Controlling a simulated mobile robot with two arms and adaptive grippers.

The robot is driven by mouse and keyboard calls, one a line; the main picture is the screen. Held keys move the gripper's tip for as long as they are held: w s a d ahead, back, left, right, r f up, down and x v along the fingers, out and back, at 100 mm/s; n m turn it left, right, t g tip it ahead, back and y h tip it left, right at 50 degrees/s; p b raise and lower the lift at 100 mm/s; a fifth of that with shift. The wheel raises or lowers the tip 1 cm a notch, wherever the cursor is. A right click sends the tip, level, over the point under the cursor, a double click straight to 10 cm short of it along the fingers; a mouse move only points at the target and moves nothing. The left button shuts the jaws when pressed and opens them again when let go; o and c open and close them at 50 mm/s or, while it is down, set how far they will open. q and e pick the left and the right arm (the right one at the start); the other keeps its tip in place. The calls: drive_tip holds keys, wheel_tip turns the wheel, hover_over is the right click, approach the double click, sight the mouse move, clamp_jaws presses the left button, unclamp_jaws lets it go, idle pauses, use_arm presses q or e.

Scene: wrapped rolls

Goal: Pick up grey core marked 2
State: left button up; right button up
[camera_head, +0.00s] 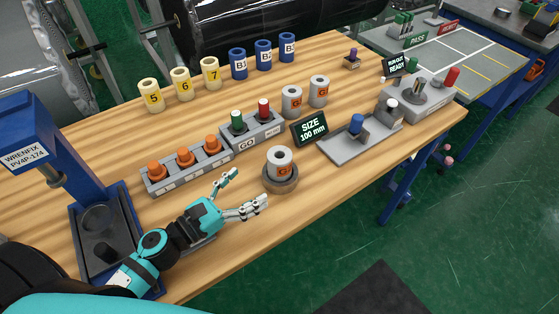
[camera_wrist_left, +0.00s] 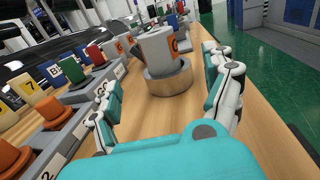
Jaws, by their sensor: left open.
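A grey core (camera_head: 281,155) with an orange label stands upright on a round wooden-sided holder (camera_head: 280,182) near the front of the table; its full marking is not readable. Two similar grey cores (camera_head: 291,108) (camera_head: 318,97) stand behind it, their marks too small to read. My left gripper (camera_head: 247,188) is open and empty, low over the table just left of the holder, its fingers pointing toward it. In the left wrist view the grey core (camera_wrist_left: 157,47) stands ahead between the open fingers, apart from them. My right gripper is not in view.
A grey rack with orange plugs (camera_head: 186,157) and one with green and red plugs (camera_head: 251,130) lie behind the gripper. A size display (camera_head: 311,128) and a grey plate (camera_head: 345,149) stand right of the holder. A blue press (camera_head: 40,150) is at left.

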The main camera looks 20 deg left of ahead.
sight(270, 168)
use_arm(q)
drive_tip(key=p+x, duration=0.1)
drive_tip(key=x, duration=0.5)
drive_tip(key=shift+p, duration=0.4)
drive_tip(key=w+p, duration=0.1)
drive_tip(key=w+d, duration=0.1)
drive_tip(key=w+d+r+p, duration=0.1)
drive_tip(key=shift+w+p, duration=0.3)
drive_tip(key=shift+w, duration=0.05)
drive_tip(key=shift+w+d+f, duration=0.1)
drive_tip(key=shift+w+d, duration=0.15)
drive_tip(key=shift+w, duration=0.1)
drive_tip(key=shift+c, duration=1)
drive_tip(key=c, duration=1.2)
